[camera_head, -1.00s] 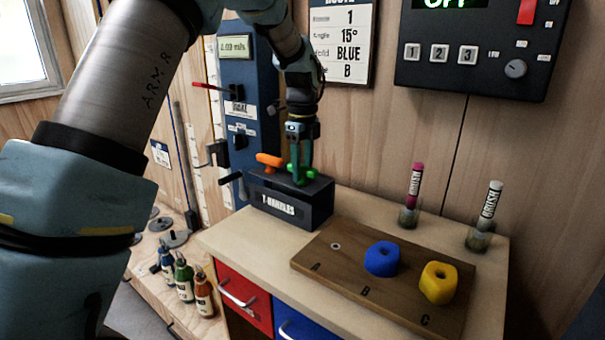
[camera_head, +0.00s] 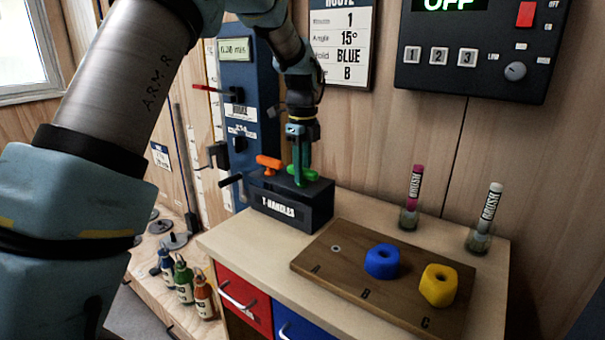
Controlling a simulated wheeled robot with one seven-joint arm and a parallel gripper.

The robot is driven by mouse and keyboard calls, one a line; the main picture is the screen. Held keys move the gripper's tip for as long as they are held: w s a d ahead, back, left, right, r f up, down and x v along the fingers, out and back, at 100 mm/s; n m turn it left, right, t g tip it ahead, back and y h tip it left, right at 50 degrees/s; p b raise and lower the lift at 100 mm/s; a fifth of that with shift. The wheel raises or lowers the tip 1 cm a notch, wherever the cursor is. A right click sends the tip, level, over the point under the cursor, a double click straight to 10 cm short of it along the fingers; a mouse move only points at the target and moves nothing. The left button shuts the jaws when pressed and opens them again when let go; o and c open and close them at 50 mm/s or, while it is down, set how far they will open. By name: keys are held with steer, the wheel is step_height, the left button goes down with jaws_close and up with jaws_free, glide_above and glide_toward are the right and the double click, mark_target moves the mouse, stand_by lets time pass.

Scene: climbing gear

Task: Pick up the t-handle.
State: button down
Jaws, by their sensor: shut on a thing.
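A black box labelled T-HANDLES (camera_head: 287,211) stands at the back left of the bench top. A green t-handle (camera_head: 302,177) sits in the box's top at its right side. An orange t-handle (camera_head: 268,162) sits in the box to the left of it. My gripper (camera_head: 301,168) points straight down over the green t-handle and is shut on its upper part. The gripper's fingers hide part of the green t-handle. The green t-handle's lower end is hidden in or behind the box top.
A wooden board (camera_head: 330,268) with a blue hold (camera_head: 381,261) and a yellow hold (camera_head: 438,285) lies to the right. Two brushes in jars, pink (camera_head: 415,185) and white (camera_head: 488,210), stand at the back. A blue machine (camera_head: 249,100) stands behind the box. Bottles stand lower left.

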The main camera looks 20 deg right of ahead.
steer(key=shift+r, duration=0.1)
step_height(320, 180, up, 18)
steer(key=b, duration=0.1)
steer(key=shift+b, duration=0.35)
steer(key=c, duration=1.2)
jaws_free()
jaws_close()
